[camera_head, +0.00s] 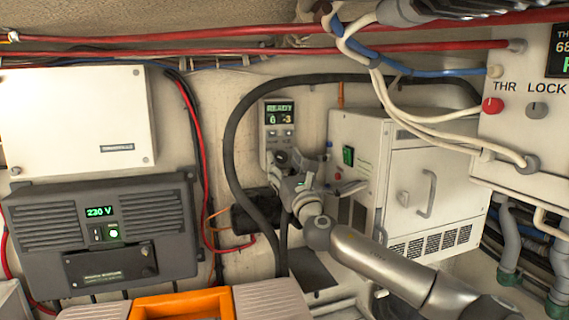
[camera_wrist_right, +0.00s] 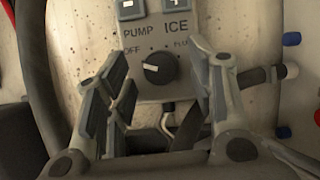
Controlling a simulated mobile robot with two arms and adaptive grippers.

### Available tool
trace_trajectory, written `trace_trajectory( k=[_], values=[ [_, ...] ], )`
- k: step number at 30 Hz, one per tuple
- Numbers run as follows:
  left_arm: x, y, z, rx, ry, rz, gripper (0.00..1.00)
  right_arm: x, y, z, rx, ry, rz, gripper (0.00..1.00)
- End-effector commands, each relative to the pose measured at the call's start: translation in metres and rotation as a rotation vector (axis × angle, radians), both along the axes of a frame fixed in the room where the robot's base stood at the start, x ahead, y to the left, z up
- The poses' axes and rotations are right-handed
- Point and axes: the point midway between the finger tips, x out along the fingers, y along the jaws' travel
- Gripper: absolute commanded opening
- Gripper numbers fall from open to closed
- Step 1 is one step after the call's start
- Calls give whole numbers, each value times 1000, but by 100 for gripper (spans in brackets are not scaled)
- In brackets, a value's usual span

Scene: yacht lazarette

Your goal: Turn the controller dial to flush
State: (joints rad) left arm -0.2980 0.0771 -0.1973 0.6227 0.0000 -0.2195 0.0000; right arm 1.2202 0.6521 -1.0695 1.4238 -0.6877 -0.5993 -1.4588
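The controller (camera_head: 277,121) is a small pale panel on the back wall with a green display reading READY. Its black dial (camera_wrist_right: 159,68) sits low on the panel in the right wrist view, its white mark on the left half. OFF is printed to the left of the dial. A label at its upper right, starting with FLU, is partly covered by a finger. My right gripper (camera_wrist_right: 160,57) is open, its fingers on either side of the dial with gaps visible. In the head view my right gripper (camera_head: 292,168) is at the panel's lower end. My left gripper is out of view.
A black hose (camera_head: 229,145) loops around the controller's left side. A white cabinet (camera_head: 411,183) with a handle stands close on the right. A grey 230 V unit (camera_head: 102,234) is at the left. Cables (camera_head: 383,85) hang above.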

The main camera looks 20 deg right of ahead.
Motion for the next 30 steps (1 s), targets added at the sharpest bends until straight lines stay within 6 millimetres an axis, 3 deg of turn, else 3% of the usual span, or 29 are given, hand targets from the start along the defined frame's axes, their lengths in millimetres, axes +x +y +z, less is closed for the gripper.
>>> trace_trajectory(
  k=[1, 11, 20, 30],
  values=[
    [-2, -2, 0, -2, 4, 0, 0, 0, 0, 0, 0, 0, 0, 45],
    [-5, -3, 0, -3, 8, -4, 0, 0, 0, 0, 0, 0, -1, 5],
    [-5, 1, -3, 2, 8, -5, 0, 0, 1, -1, 45, 3, 1, 5],
    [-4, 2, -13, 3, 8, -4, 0, 0, 4, -2, 276, 11, 3, 5]
  ],
)
